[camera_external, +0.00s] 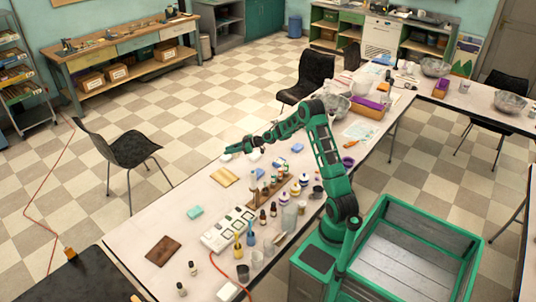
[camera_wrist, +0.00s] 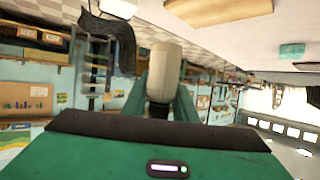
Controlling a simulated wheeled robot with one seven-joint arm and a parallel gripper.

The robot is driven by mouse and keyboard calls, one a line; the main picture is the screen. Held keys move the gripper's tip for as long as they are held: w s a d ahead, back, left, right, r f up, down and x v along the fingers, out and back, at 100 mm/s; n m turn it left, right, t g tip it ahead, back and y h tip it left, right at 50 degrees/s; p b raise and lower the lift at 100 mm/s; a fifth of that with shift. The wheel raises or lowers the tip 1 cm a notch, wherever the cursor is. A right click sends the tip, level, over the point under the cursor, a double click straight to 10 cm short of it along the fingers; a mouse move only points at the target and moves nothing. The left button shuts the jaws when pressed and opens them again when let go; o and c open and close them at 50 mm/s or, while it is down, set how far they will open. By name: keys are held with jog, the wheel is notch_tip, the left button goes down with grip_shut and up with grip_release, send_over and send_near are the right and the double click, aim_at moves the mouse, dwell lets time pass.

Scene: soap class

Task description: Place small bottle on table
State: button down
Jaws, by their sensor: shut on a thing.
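A small bottle with a pale beige body and a dark neck or cap (camera_wrist: 165,66) is between my green fingers in the wrist view. My gripper (camera_wrist: 166,98) is shut on it. In the outside view my gripper (camera_external: 236,147) is at the end of the outstretched arm, by the far left edge of the long white table (camera_external: 150,222). The bottle cannot be made out clearly there. From these views I cannot tell how far the bottle is from the tabletop.
A white block (camera_external: 226,157) lies by the table edge near my gripper. A yellowish board (camera_external: 224,177) and a teal block (camera_external: 195,212) lie nearby. Small bottles and a wooden rack (camera_external: 268,187) crowd the middle. A black chair (camera_external: 130,148) stands beyond the edge.

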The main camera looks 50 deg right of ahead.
jog(key=s+d+m+t+h, duration=0.15)
jog(key=s+d, duration=0.35)
jog(key=d, duration=0.9)
jog(key=s+d+m+h, duration=0.3)
jog(key=s+d, duration=0.2)
jog(key=d, duration=0.8)
jog(key=s+d+m+t+h, duration=0.1)
jog(key=s+d+m+h, duration=0.3)
jog(key=d, duration=1)
jog(key=s+d+r+m+g+h, duration=0.1)
jog(key=s+d+m+h, duration=0.15)
jog(key=s+d, duration=1.1)
jog(key=s+d+m+h, duration=0.1)
jog(key=s+d+h, duration=0.2)
jog(key=s+d, duration=1.05)
jog(key=shift+g, duration=0.25)
jog(key=s+d+f, duration=0.2)
jog(key=s, duration=0.1)
jog(key=s+d+f, duration=0.2)
jog(key=s, duration=0.1)
jog(key=s+d+f, duration=0.2)
jog(key=s, duration=0.1)
jog(key=shift+f, duration=0.25)
jog(key=shift+s+d+f, duration=0.3)
jog(key=shift+d, duration=0.15)
jog(key=shift+f, duration=1.95)
jog(key=shift+f, duration=0.15)
